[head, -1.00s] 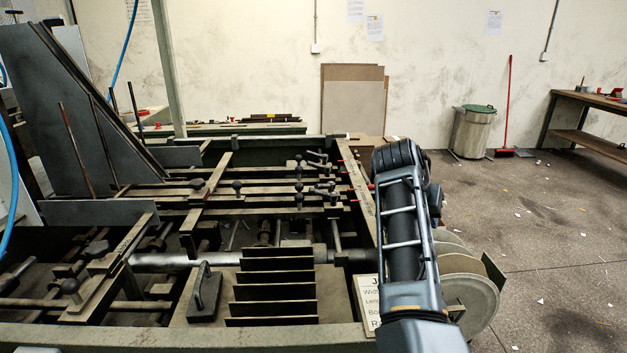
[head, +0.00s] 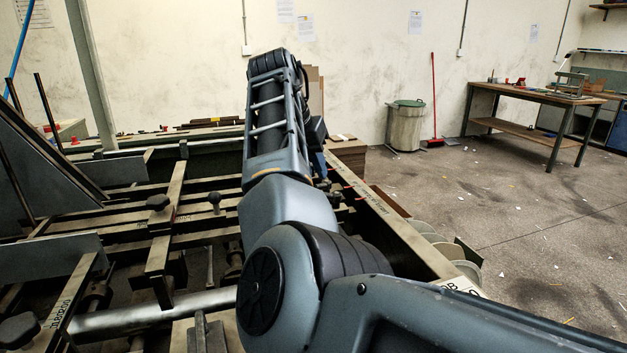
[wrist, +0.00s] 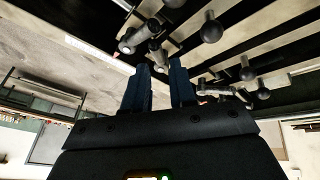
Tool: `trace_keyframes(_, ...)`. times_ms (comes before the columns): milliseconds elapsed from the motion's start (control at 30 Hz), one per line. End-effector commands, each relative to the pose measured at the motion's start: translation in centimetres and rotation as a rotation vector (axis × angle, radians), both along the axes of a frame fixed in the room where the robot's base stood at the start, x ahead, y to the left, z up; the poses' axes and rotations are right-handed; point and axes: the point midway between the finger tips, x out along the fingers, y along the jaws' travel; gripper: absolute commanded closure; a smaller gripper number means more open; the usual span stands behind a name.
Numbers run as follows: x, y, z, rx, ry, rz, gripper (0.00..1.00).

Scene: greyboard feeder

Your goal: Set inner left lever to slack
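My gripper (wrist: 159,66) points at the feeder's lever area in the wrist view. Its two dark fingers stand apart with a gap between them, and I see nothing held. Metal levers with dark ball knobs lie beyond the fingertips: one lever (wrist: 138,38) is just past the left finger, and another lever (wrist: 222,91) is right of the right finger. A ball knob (wrist: 211,28) stands farther right. I cannot tell which is the inner left lever or whether a finger touches one. In the head view my arm hides most of the levers and the gripper.
The feeder's side rail (head: 385,222) runs beside my arm. Dark knobs (head: 158,202) and bars fill the frame to the left. A stack of boards (head: 349,158) stands behind. A bin (head: 405,127) and a workbench (head: 535,95) are farther right, with open floor (head: 440,190) between.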

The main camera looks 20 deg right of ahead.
Motion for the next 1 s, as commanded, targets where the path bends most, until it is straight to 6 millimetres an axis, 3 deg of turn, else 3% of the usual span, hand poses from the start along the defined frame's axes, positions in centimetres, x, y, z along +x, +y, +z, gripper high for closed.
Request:
trace_keyframes(300,0.7,-1.4,-3.3,0.000,-0.001,-0.001,0.74)
trace_keyframes(633,0.7,-1.6,-3.7,-0.001,-0.002,-0.001,0.74)
trace_keyframes(900,0.7,-1.5,-3.7,0.000,-0.002,0.000,1.00)
trace_keyframes(1000,0.7,-1.6,-3.7,-0.001,-0.002,-0.001,1.00)
